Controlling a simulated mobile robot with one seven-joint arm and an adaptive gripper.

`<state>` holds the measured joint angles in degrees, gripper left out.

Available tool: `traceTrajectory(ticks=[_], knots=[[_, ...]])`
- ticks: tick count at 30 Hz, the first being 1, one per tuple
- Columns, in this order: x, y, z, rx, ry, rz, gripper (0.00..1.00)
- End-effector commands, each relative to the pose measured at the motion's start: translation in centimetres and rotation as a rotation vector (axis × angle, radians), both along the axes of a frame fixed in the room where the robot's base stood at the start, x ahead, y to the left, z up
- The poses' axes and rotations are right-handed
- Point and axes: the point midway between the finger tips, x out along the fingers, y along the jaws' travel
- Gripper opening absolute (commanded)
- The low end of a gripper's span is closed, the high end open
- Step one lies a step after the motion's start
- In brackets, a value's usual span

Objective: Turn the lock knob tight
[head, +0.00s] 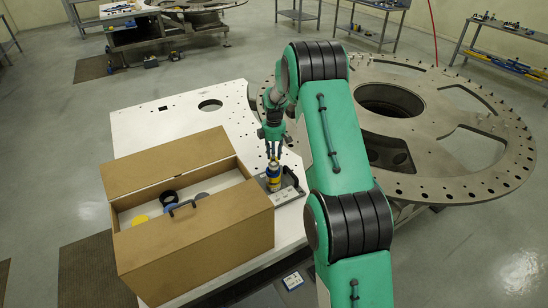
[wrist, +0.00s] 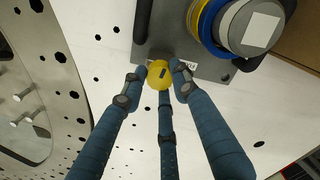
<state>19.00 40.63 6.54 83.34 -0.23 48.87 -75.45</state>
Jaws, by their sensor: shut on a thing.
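The yellow lock knob (wrist: 159,72), with a dark bar mark on its face, sits at the edge of a dark grey base plate (wrist: 158,28) in the wrist view. The three blue fingers of my gripper (wrist: 160,80) are closed around the knob, with their tips at its sides. In the head view my gripper (head: 274,153) points down at the fixture, behind a canister with yellow and blue bands (head: 273,178). The knob cannot be made out in that view.
The banded cylinder stands on the base plate, close to the fingers, beside a black handle (head: 291,178). An open cardboard box (head: 220,240) with several items is at the left. A large metal ring plate (head: 440,185) lies at the right. The white table (head: 150,130) is mostly clear behind the box.

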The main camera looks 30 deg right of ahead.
Motion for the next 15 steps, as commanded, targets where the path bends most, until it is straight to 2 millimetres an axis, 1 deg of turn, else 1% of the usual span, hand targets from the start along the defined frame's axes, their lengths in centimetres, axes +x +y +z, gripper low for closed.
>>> traceTrajectory(ticks=[8,15], knots=[[0.14,0.06,0.04,0.0,-0.002,-0.204,0.03],[0.2,0.01,0.01,0.0,-0.003,-0.429,0.03]])
